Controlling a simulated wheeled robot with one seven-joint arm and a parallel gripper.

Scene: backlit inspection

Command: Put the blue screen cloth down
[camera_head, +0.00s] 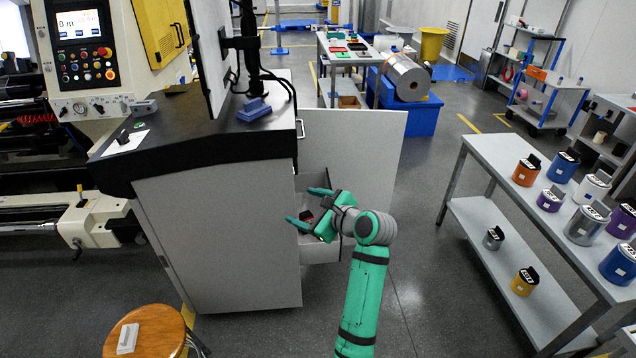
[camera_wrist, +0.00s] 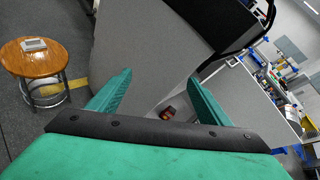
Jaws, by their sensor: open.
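A small blue item (camera_head: 254,110), which looks like the blue screen cloth, lies on the dark top of the console (camera_head: 185,125), beside the base of the monitor post. My gripper (camera_head: 308,207) is open in front of the console, at its open drawer, lower than the blue item and apart from it. In the wrist view the two green fingers of my gripper (camera_wrist: 158,80) are spread with nothing between their tips. A small dark red item (camera_wrist: 168,113) shows beyond them, low in the drawer. My gripper partly hides the drawer (camera_head: 322,252) in the head view.
An open white door panel (camera_head: 355,150) stands just behind my gripper. A grey item (camera_head: 144,107) and a white sheet lie on the console top. A round wooden stool (camera_head: 165,332) bears another grey item. A bench (camera_head: 490,165) with several tins stands at right.

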